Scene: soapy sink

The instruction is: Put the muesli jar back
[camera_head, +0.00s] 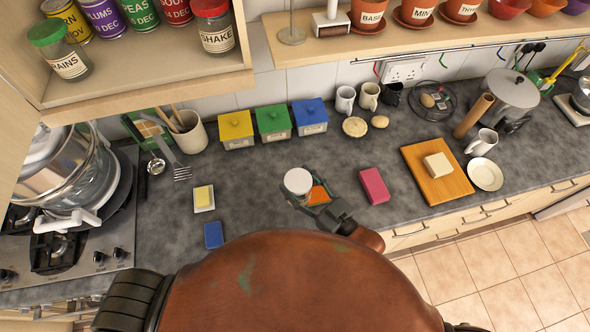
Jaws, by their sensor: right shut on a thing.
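A jar with a round white lid (298,181) is over the middle of the counter. I take it as the muesli jar, though no label on it can be read. My right gripper (320,201) is at the jar's right side, shut on it. An orange patch shows between the jar and the gripper's dark parts; I cannot tell what it belongs to. Whether the jar's base touches the counter is hidden. A cupboard shelf (150,88) at the upper left holds a green-lidded GRAINS jar (61,49) and a red-lidded SHAKE jar (214,26), with bare shelf between them. My left gripper is not in view.
Yellow, green and blue canisters (272,123) stand behind the jar. A utensil pot (188,132) and a hob with a large pot (78,172) are left.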

